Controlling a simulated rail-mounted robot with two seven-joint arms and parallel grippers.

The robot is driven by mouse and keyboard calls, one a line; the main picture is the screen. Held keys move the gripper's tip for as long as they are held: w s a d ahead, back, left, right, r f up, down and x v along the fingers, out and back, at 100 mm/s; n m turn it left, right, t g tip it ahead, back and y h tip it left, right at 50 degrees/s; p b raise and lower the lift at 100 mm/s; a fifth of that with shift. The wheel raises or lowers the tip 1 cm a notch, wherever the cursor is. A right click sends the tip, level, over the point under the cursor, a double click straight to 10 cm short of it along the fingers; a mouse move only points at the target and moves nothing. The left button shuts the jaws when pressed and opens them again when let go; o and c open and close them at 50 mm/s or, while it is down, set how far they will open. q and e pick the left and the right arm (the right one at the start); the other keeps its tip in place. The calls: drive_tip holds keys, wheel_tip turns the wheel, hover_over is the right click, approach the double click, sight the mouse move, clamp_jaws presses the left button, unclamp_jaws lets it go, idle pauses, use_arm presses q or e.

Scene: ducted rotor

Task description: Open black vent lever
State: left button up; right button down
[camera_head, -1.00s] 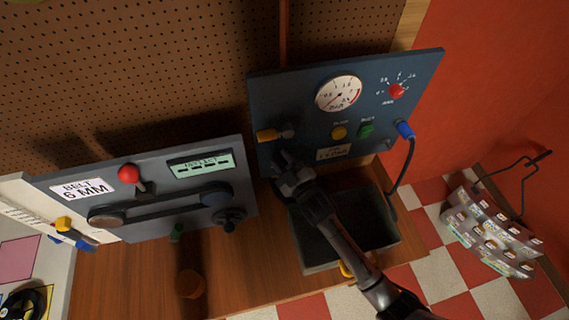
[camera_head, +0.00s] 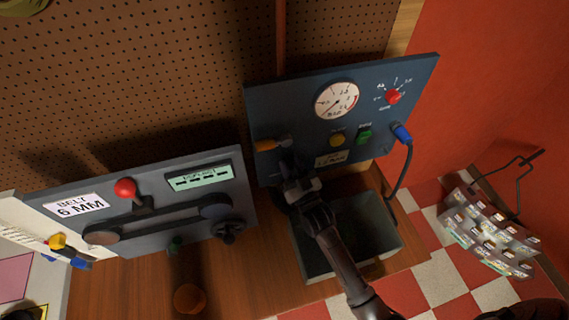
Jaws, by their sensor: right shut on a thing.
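The blue panel (camera_head: 390,120) stands upright at the back of the bench, with the gauge (camera_head: 338,100) at its upper middle. My right gripper (camera_head: 288,168) is at the panel's lower left corner, just below the yellow-handled valve lever (camera_head: 268,145). It is shut on a dark part there, which I take to be the black vent lever. The gripper and its dark wrist hide most of that lever, so its exact angle cannot be told. My left gripper is not in view.
A grey panel (camera_head: 150,250) with a belt, a red-knobbed lever (camera_head: 125,188) and a display (camera_head: 200,178) stands to the left. A dark open bin (camera_head: 372,232) sits below the blue panel. An orange-brown cylinder (camera_head: 190,297) stands on the wooden bench.

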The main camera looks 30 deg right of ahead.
sight(291, 159)
idle(0.4)
drive_tip(key=c, duration=0.8)
unclamp_jaws()
drive_tip(key=shift+d, duration=0.1)
drive_tip(key=shift+c, duration=0.2)
drive_tip(key=shift+r, duration=0.65)
wheel_tip(291, 159, up, 3)
drive_tip(key=shift+r, duration=0.1)
drive_tip(key=s+d+r, duration=0.6)
drive_tip(key=s, duration=0.4)
drive_tip(key=shift+r, duration=0.25)
drive_tip(key=shift+d, duration=0.1)
